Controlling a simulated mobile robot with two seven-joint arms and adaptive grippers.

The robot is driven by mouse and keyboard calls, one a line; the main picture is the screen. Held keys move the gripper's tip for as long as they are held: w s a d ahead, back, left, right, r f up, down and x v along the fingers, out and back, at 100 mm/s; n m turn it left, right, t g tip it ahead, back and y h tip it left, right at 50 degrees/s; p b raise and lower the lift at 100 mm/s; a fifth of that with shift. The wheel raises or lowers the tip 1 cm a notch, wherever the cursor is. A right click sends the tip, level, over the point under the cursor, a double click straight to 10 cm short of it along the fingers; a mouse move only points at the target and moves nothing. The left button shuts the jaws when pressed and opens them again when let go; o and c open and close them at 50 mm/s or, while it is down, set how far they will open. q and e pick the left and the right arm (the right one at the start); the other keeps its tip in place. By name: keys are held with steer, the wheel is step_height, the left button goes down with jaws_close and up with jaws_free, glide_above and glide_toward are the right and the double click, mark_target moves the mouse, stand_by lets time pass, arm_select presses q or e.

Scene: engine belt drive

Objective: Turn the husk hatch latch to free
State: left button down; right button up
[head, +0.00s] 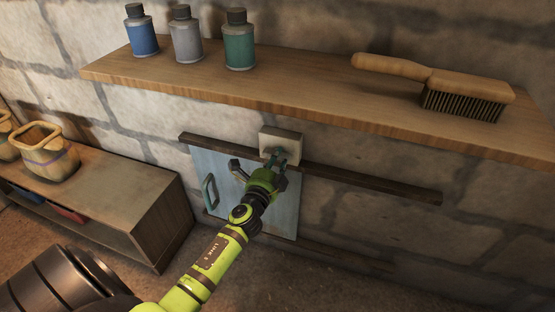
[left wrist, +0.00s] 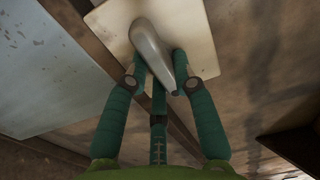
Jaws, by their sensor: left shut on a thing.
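The hatch (head: 205,167) is a pale blue panel on the stone wall below the shelf, with a teal handle (head: 209,192) at its left. A cream square plate (head: 290,139) sits at its upper right corner and carries the latch. In the left wrist view the latch (left wrist: 148,42) is a smooth grey tapered lever on the cream plate (left wrist: 197,22). My left gripper (head: 277,158) is shut on the latch, with green fingers on both sides of the lever in the left wrist view (left wrist: 160,70). The gripper hides most of the latch in the head view. My right gripper is not in view.
A wooden shelf (head: 300,98) juts out above the hatch, holding several bottles (head: 187,40) and a brush (head: 466,92). Dark wooden rails (head: 375,185) run above and below the hatch. A low cabinet (head: 115,205) with pots (head: 47,155) stands at left.

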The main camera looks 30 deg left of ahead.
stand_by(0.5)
arm_select(q)
steer(key=c, duration=1)
jaws_free()
steer(key=v, duration=1.2)
